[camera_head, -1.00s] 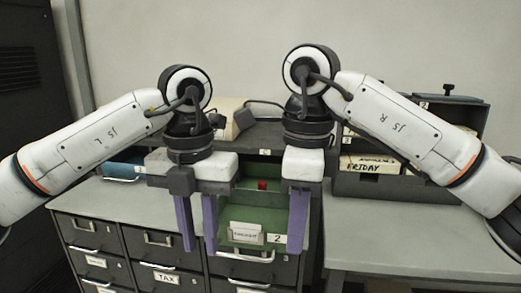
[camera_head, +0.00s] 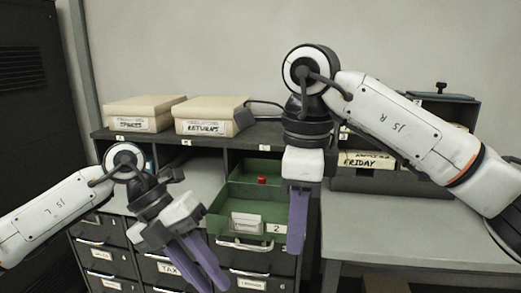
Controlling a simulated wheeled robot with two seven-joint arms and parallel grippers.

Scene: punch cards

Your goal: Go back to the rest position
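My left gripper (camera_head: 212,284) hangs low at the left, tilted, in front of the cabinet's lower drawers. Its two purple fingers stand apart with nothing seen between them. My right gripper (camera_head: 296,248) points straight down at the right edge of an open green drawer (camera_head: 250,197). I see it edge-on, with one purple finger showing, so its opening cannot be judged. Nothing is seen in it. The green drawer has a white label card, a "2" tag and a red knob (camera_head: 262,181) inside.
Two beige boxes, one marked RETURNS (camera_head: 210,118), stand on the shelf top. A box marked FRIDAY (camera_head: 368,162) sits in the right rack. Dark drawers with handles (camera_head: 165,268) fill the cabinet below. The grey table (camera_head: 400,225) at the right is clear.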

